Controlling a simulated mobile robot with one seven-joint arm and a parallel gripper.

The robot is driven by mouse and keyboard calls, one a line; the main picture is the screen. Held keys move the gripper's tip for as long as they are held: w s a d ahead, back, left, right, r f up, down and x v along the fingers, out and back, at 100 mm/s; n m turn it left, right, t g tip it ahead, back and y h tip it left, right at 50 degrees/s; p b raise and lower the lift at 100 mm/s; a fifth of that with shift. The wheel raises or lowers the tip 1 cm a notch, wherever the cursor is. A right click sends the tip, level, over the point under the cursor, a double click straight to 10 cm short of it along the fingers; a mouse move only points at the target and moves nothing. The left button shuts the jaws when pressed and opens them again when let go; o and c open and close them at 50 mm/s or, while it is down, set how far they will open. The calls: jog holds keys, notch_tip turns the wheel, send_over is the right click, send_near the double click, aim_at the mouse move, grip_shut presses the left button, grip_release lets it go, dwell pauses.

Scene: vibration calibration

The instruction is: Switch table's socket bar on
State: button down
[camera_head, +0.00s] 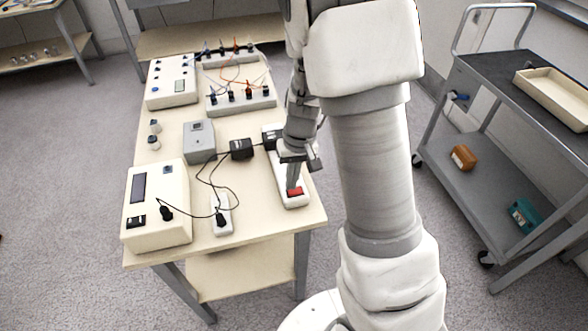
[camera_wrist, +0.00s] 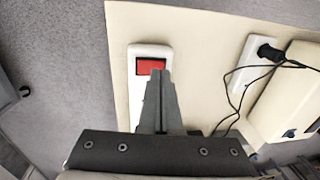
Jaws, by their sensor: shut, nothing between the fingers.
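The table's socket bar (camera_head: 296,204) is a long white strip along the right side of the table top. It also shows in the wrist view (camera_wrist: 150,50). Its red switch (camera_head: 295,192) sits at the bar's near end and shows as a red rectangle in the wrist view (camera_wrist: 151,64). I cannot tell whether it is on. My gripper (camera_head: 292,186) points down, shut and empty, with its tips at the switch. In the wrist view the tips (camera_wrist: 161,73) overlap the switch's lower right part. I cannot tell whether they touch it.
The table (camera_head: 262,215) also bears a cream box with a display (camera_head: 176,208), a small white block with a plug (camera_head: 222,222), a grey box (camera_head: 199,135), a black adapter (camera_head: 242,149) and loose cables. A grey cart (camera_head: 448,150) stands at right.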

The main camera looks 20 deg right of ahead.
jog(key=shift+f, duration=0.5)
jog(key=shift+a+p, duration=0.1)
jog(key=shift+p, duration=0.2)
jog(key=shift+s+a+f+h+p, duration=0.1)
jog(key=shift+h+p, duration=0.3)
jog(key=shift+f+b, duration=0.2)
jog(key=shift+b, duration=0.1)
